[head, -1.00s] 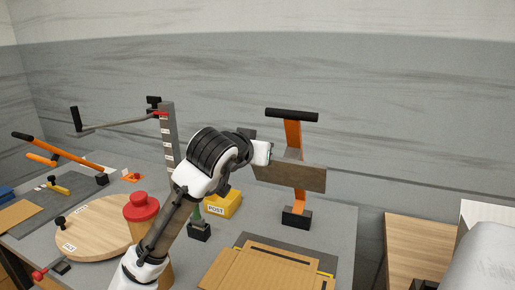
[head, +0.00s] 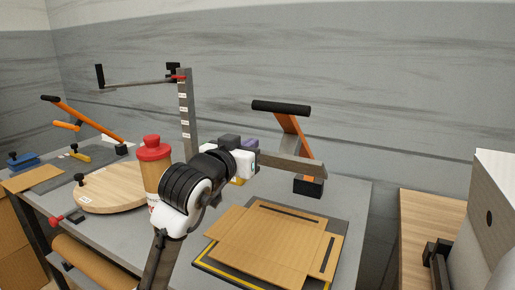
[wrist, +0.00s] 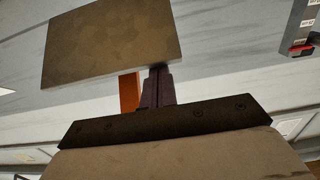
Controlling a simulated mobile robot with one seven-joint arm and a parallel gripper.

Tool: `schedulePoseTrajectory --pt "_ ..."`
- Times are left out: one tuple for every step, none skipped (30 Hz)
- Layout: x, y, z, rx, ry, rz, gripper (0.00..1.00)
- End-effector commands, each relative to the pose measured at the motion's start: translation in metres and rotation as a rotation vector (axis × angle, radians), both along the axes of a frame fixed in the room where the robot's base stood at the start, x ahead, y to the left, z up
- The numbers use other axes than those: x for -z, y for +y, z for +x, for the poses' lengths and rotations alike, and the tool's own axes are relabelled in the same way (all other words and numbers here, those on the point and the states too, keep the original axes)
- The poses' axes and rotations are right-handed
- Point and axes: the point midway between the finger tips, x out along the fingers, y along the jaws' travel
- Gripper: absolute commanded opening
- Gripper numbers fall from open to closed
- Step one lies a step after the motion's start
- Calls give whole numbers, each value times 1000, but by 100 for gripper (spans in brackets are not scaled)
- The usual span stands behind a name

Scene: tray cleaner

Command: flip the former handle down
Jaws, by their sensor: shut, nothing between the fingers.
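The former is an orange lever (head: 291,135) with a black crossbar grip (head: 281,107) on top and a black base block (head: 308,187) on the table. The lever leans forward, its grip still high. A brown-grey plate (head: 300,166) is fixed to it, and the plate also shows in the wrist view (wrist: 108,42). My gripper (head: 255,155) is to the left of the lever, near the plate's left end. In the wrist view my fingers (wrist: 158,88) are together and empty. Whether they touch the plate or lever, I cannot tell.
A flat cardboard blank (head: 265,245) lies on a dark, yellow-edged mat in front of the former. A red-topped bottle (head: 152,165), a round wooden board (head: 108,187) and a grey post (head: 187,115) stand left. Another orange lever (head: 85,120) is far left.

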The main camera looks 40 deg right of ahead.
Motion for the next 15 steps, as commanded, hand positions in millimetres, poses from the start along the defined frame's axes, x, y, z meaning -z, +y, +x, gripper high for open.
schedulePoseTrajectory --pt "23 5 -2 -1 -9 -24 0" --pt "29 9 -4 -1 -16 -38 0" --pt "36 13 -6 -2 -27 -58 0" --pt "41 16 -7 -2 -35 -73 0" --pt "47 19 -9 -1 -41 -87 0" --pt "53 22 -11 -1 -51 -107 0" --pt "58 25 -12 -1 -58 -120 0" --pt "62 28 -13 -2 -65 -134 0" --pt "68 31 -15 -2 -74 -152 0" --pt "73 33 -16 -2 -79 -163 0" --pt "77 35 -17 -1 -87 -176 0" --pt "81 38 -19 -1 -93 -187 0" --pt "84 40 -20 -2 -94 -184 0" --pt "88 42 -20 -2 -94 -183 0" --pt "92 44 -21 -3 -95 -183 0"
